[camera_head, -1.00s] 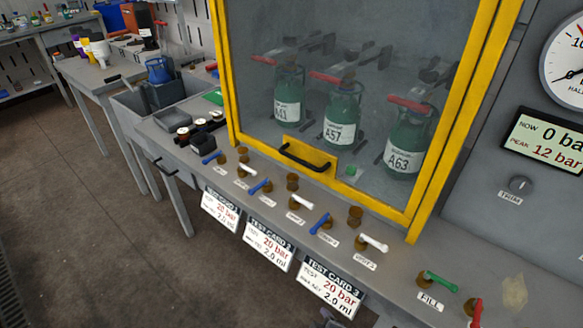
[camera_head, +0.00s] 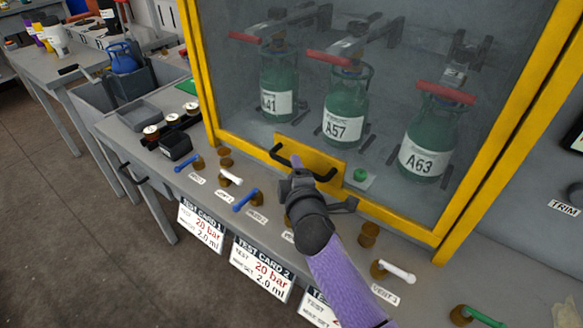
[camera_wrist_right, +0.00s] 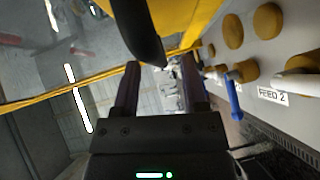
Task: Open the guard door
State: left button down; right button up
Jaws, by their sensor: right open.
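The guard door is a clear pane in a yellow frame (camera_head: 203,84), and it stands closed in the head view. Its black bar handle (camera_head: 281,156) is on the lower yellow rail. My right gripper (camera_head: 309,174) is at the handle and covers part of it. In the right wrist view the open fingers (camera_wrist_right: 160,78) point toward the handle (camera_wrist_right: 142,35), which lies near the fingertips. I cannot tell whether they touch it. My left gripper is not in view.
Behind the pane stand green bottles A41 (camera_head: 279,88), A57 (camera_head: 345,108) and A63 (camera_head: 424,147). Below the door is a row of valves, including a blue lever (camera_head: 246,201) and a white one (camera_head: 395,272). Test cards (camera_head: 262,268) hang on the bench front.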

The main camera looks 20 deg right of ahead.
jog(key=shift+w+d+f+b, duration=0.1)
jog(key=shift+w+b, duration=0.1)
jog(key=shift+w, duration=0.45)
jog(key=shift+w+d+f+b, duration=0.1)
jog(key=shift+w+b, duration=0.05)
jog(key=shift+w, duration=0.45)
grip_shut()
dwell(0.4)
